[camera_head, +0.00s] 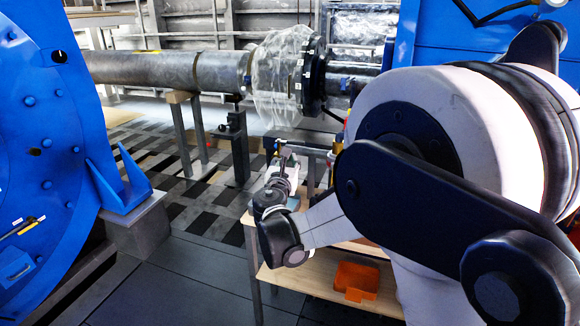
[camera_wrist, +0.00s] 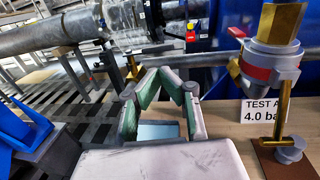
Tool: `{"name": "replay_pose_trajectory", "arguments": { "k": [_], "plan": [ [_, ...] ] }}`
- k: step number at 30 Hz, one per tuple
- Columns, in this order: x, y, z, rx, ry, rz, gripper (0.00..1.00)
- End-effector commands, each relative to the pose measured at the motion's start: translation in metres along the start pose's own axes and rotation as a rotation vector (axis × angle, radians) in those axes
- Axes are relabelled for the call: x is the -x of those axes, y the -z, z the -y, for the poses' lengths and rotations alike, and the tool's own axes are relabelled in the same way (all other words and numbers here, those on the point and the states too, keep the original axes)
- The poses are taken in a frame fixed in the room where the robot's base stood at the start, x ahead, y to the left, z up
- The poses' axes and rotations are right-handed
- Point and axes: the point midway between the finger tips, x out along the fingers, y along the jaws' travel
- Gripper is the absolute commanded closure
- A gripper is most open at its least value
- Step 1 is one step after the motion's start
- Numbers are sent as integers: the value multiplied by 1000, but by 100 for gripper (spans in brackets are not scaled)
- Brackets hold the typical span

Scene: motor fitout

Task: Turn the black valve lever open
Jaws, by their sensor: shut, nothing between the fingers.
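I cannot pick out the black valve lever with certainty in either view. In the wrist view, a grey and red fitting (camera_wrist: 270,68) with a brass-coloured upper part stands at the right, partly cut off by the frame. My gripper (camera_wrist: 165,82) is shut and empty, its green-padded fingers left of that fitting and apart from it. In the head view my gripper (camera_head: 287,160) is small, above the wooden bench, and partly hidden by my own wrist.
The wooden bench (camera_head: 325,282) carries an orange bin (camera_head: 357,280). A sign (camera_wrist: 262,111) reading "TEST A 4.0 ba" and a brass post on a grey base (camera_wrist: 287,152) stand at the right.

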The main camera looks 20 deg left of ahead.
Motion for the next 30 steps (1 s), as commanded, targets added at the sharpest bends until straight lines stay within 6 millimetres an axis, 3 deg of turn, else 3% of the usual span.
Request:
{"name": "replay_pose_trajectory", "arguments": {
  "k": [9,15,30],
  "plan": [
    [-58,2,1,-1,3,0,100],
    [-80,1,1,-1,1,-1,100],
    [-87,0,1,-2,0,-1,100]
  ]
}}
